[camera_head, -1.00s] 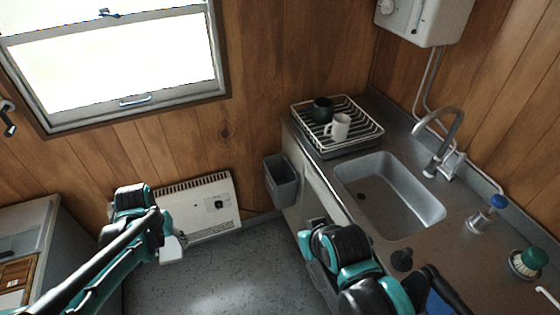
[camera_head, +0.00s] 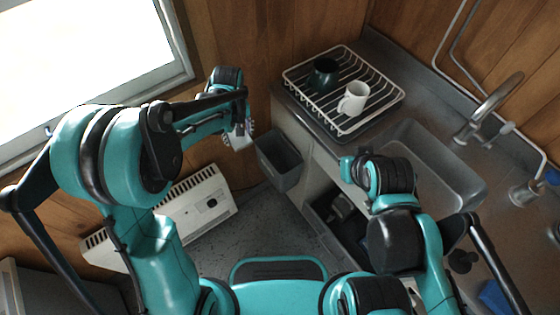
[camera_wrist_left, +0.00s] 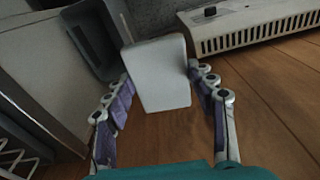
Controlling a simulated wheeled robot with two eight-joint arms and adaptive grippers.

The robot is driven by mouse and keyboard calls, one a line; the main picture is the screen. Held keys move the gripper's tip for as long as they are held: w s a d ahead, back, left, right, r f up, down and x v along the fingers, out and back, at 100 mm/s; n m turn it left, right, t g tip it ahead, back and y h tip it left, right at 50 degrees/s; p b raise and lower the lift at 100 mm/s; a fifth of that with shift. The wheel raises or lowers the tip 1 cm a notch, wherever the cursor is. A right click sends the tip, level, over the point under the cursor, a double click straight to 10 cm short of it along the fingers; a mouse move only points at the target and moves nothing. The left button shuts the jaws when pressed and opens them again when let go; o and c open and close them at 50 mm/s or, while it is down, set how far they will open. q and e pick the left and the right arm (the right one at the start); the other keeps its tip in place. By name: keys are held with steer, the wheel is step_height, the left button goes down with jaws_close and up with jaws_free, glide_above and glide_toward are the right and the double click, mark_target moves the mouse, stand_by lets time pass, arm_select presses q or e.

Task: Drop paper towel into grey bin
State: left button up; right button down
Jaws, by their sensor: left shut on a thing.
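The grey bin (camera_head: 283,172) is an open-topped box at the end of the sink counter, with no contents visible in its opening. It also shows at the top left of the left wrist view (camera_wrist_left: 93,42). My left gripper (camera_head: 240,134) is just left of the bin and a little above its rim. It is shut on the paper towel, a white block-like piece (camera_wrist_left: 160,75) between the two fingers in the left wrist view. The towel is beside the bin's opening in that view. My right arm is in front of the sink, and its fingers are not visible.
A dish rack (camera_head: 345,125) with a white mug (camera_head: 353,98) and a dark mug (camera_head: 323,74) stands on the counter above the bin. A white wall heater (camera_head: 205,205) is left of the bin. The sink (camera_head: 445,175) is at the right.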

arm_select(q)
steer(key=w+d+f+n+y, duration=0.1)
steer(key=w+d+f+n, duration=0.4)
steer(key=d+f+n, duration=0.5)
steer(key=shift+m, duration=0.8)
steer(key=shift+w+d+f+b, duration=0.1)
steer(key=shift+d+f+b, duration=0.2)
steer(key=shift+f+b, duration=0.4)
steer(key=shift+d+f+b, duration=0.35)
steer(key=shift+f+b, duration=0.2)
steer(key=shift+b, duration=0.3)
steer(key=shift+w+d+f+b, duration=0.1)
steer(key=shift+d+f+b, duration=0.2)
steer(key=shift+f+b, duration=0.4)
steer(key=o, duration=1.3)
steer(key=shift+r, duration=0.15)
steer(key=shift+s, duration=0.1)
step_height(320, 180, up, 12)
steer(key=d, duration=0.1)
steer(key=shift+s+d, duration=0.2)
steer(key=shift+s, duration=0.05)
